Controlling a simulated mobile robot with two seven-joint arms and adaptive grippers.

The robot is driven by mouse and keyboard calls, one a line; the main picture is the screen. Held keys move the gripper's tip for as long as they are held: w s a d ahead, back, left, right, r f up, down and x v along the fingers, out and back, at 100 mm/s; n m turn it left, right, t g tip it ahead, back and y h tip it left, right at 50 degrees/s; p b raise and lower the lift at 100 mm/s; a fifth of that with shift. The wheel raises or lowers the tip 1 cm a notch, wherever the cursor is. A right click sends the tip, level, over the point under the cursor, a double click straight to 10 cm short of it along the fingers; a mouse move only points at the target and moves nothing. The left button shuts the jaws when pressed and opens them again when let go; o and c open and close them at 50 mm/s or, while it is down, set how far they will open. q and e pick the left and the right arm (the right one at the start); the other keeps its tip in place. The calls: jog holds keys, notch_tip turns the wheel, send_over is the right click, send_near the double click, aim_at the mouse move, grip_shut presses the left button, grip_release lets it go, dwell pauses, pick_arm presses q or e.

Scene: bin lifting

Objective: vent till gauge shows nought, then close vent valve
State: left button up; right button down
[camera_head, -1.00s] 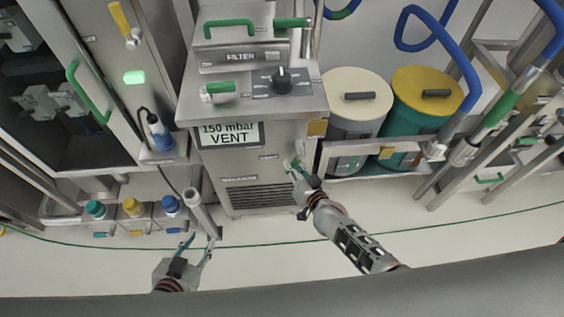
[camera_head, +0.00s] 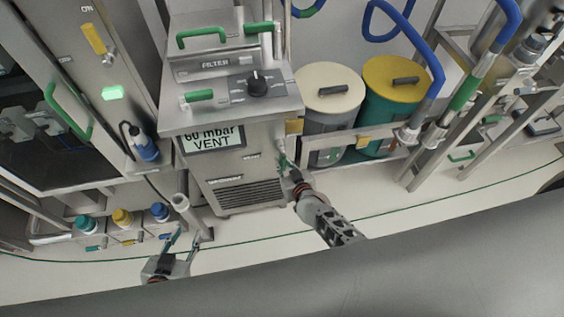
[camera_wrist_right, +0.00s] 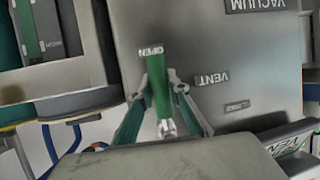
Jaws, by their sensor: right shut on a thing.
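The gauge display (camera_head: 212,138) on the front of the grey machine reads "60 mbar VENT". The vent valve's green handle (camera_wrist_right: 160,85) is in the middle of the right wrist view, with "OPEN" on its end, beside the "VENT" label (camera_wrist_right: 212,78). My right gripper (camera_wrist_right: 163,98) is shut on this handle, one finger on each side. In the head view my right gripper (camera_head: 290,168) is at the machine's lower right front, and the handle is mostly hidden there. My left gripper (camera_head: 183,246) is open and empty, low in front of the machine, its fingers apart.
A black knob (camera_head: 257,84) and green handles sit on the machine's top. A cream-lidded drum (camera_head: 328,90) and a yellow-lidded drum (camera_head: 402,82) stand to its right. The front floor is clear.

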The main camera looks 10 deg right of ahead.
jog(key=shift+s+d+f, duration=0.1)
jog(key=shift+f, duration=0.05)
jog(key=c, duration=1.9)
grip_release()
jog(key=v, duration=1.2)
